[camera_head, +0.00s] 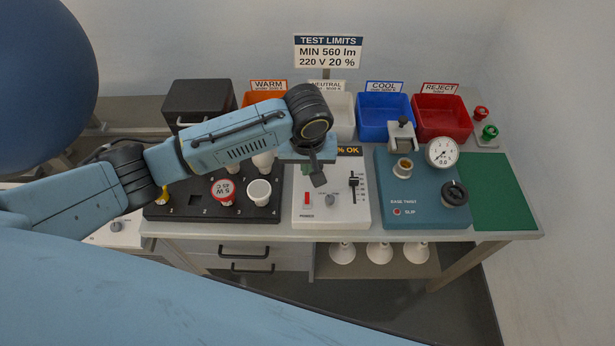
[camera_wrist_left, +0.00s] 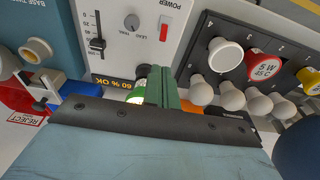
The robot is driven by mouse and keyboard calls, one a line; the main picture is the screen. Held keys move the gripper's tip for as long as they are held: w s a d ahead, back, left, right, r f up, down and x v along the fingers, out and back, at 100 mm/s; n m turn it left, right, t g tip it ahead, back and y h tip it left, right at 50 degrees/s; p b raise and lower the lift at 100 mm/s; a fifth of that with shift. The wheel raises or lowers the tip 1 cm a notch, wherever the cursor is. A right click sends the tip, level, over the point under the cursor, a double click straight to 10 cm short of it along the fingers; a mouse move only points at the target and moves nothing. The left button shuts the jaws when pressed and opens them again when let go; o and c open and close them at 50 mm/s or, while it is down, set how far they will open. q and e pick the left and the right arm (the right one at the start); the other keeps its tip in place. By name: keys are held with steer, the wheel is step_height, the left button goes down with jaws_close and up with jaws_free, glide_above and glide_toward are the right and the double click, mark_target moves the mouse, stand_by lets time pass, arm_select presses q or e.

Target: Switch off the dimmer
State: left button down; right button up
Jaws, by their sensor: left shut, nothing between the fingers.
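The dimmer is a white panel (camera_head: 330,216) at the middle of the bench. It has a red POWER switch (camera_head: 307,198), a small grey knob (camera_head: 331,200) and a black slider (camera_head: 353,182) beside a scale. In the left wrist view the red switch (camera_wrist_left: 163,28), knob (camera_wrist_left: 131,22) and slider (camera_wrist_left: 97,44) are all clear of my fingers. My left gripper (camera_head: 318,180) is shut and empty over the panel's back part, above the switch and knob. Its closed fingers (camera_wrist_left: 160,88) point at the panel, close to a "% OK" display (camera_wrist_left: 112,82), partly hidden in the head view.
A black tray (camera_head: 178,212) with several bulbs stands left of the panel. A blue base-twist unit (camera_head: 425,212) with a gauge (camera_head: 442,152) stands right. Orange, white, blue (camera_head: 385,118) and red (camera_head: 441,120) bins line the back. A green mat (camera_head: 502,195) is bare.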

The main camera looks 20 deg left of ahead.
arm_select(q)
steer(key=b, duration=0.1)
glide_toward(308, 184)
steer(key=f, duration=0.1)
steer(key=s+f, duration=0.1)
steer(key=f, duration=0.3)
steer(key=shift+s+d+f, duration=0.1)
steer(key=shift+s+d, duration=0.15)
